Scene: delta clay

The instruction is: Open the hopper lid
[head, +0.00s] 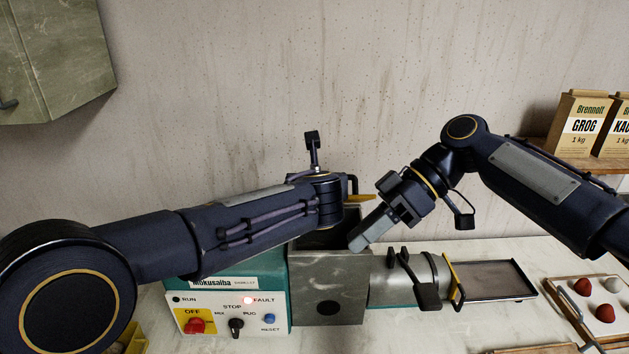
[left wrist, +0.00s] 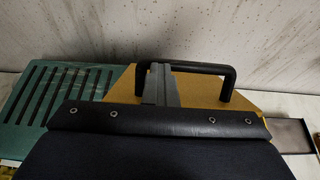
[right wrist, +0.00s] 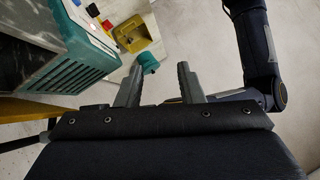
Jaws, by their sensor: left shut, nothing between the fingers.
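The hopper (head: 330,285) is a grey box in the middle of the clay machine, and its dark inside shows past my left arm. The yellow hopper lid (left wrist: 205,92) has a black bar handle (left wrist: 205,67); only a bit of the lid (head: 358,198) shows in the head view, above the rim, so it seems raised. My left gripper (left wrist: 160,66) is shut and empty, its fingers overlapping the handle's left end; contact is unclear. My left wrist hides it in the head view. My right gripper (head: 362,240) is open, pointing down-left at the hopper's right side; its parted fingers show in the right wrist view (right wrist: 158,72).
The control panel (head: 230,312) has a lit red fault lamp. A metal barrel (head: 400,278) leads right to a tray (head: 495,280). A board with balls (head: 590,300) lies far right. A yellow bin (right wrist: 128,37) stands below. A green cabinet (head: 60,60) hangs upper left.

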